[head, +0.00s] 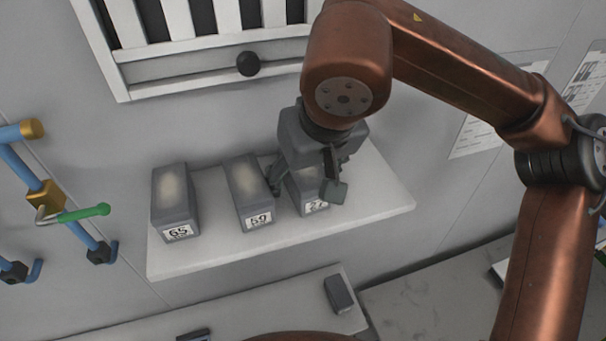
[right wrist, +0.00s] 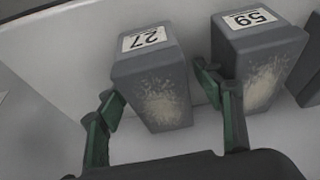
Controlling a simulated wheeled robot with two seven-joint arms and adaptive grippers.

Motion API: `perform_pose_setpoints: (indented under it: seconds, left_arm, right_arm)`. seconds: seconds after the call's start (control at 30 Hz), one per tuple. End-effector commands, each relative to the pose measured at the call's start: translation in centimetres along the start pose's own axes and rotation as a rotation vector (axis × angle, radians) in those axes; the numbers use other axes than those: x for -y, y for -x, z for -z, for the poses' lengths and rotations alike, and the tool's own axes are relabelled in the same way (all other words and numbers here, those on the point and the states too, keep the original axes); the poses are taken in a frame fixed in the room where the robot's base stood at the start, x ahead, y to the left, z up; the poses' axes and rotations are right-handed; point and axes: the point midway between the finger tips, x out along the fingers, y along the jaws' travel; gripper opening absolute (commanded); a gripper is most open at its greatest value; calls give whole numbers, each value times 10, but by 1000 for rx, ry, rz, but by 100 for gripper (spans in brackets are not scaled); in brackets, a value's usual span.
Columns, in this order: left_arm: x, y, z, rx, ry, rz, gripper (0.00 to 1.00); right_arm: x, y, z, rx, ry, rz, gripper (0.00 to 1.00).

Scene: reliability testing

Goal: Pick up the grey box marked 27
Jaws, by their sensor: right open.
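The grey box marked 27 (head: 308,196) stands at the right end of the row on a white shelf (head: 275,243). It also shows in the right wrist view (right wrist: 153,84), its label at the top of that picture. My right gripper (head: 306,188) is above this box, its fingers spread to either side of it and partly hiding it. In the right wrist view the open fingers (right wrist: 168,105) flank the box, one on the left and one in the gap toward the box marked 59. I see no clear grip on the box. My left gripper is not in view.
The box marked 59 (head: 248,190) stands just left of box 27, and the box marked 65 (head: 174,203) further left. A slatted white panel with a black knob (head: 248,63) is on the wall above. A small dark box (head: 339,293) lies on a lower surface. The shelf's right end is clear.

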Motion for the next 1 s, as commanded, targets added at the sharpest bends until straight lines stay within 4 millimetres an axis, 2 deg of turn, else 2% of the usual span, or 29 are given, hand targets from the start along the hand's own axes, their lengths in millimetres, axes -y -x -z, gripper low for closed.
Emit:
perform_pose_setpoints:
  seconds: [0.27, 1.0]
  left_arm:
    - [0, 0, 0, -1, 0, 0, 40]
    - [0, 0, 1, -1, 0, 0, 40]
  right_arm:
    - [0, 0, 0, 0, 0, 0, 60]
    - [0, 0, 0, 0, 0, 0, 9]
